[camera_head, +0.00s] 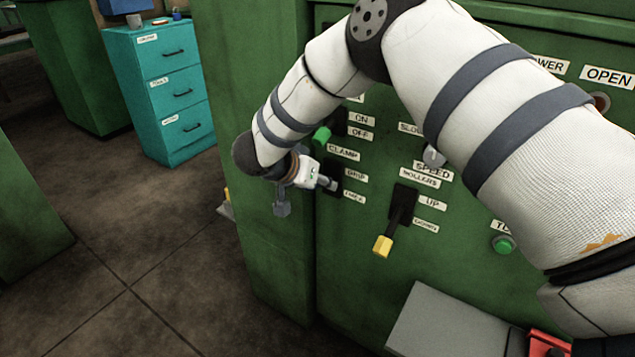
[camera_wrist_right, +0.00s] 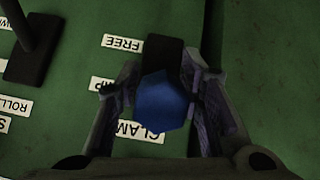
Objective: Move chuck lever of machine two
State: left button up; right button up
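My right gripper (camera_head: 307,194) comes in from above at the left part of a green machine panel, by the labels CLAMP, GRIP and FREE. In the right wrist view, its two fingers (camera_wrist_right: 160,85) stand on either side of a lever with a blue knob (camera_wrist_right: 163,103). The black lever base (camera_wrist_right: 164,52) shows behind the knob. The fingers are close to the knob, but I cannot tell whether they press on it. In the head view the gripper hides the knob, and part of the dark lever base (camera_head: 330,167) shows. My left gripper is out of view.
A green-knobbed lever (camera_head: 322,136) is just above, by ON and OFF. A yellow-knobbed lever (camera_head: 383,245) is lower right, and a green button (camera_head: 503,244) is further right. A grey ledge (camera_head: 445,325) juts out below. Teal drawers (camera_head: 170,95) stand behind; the left floor is clear.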

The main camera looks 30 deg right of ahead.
grip_shut()
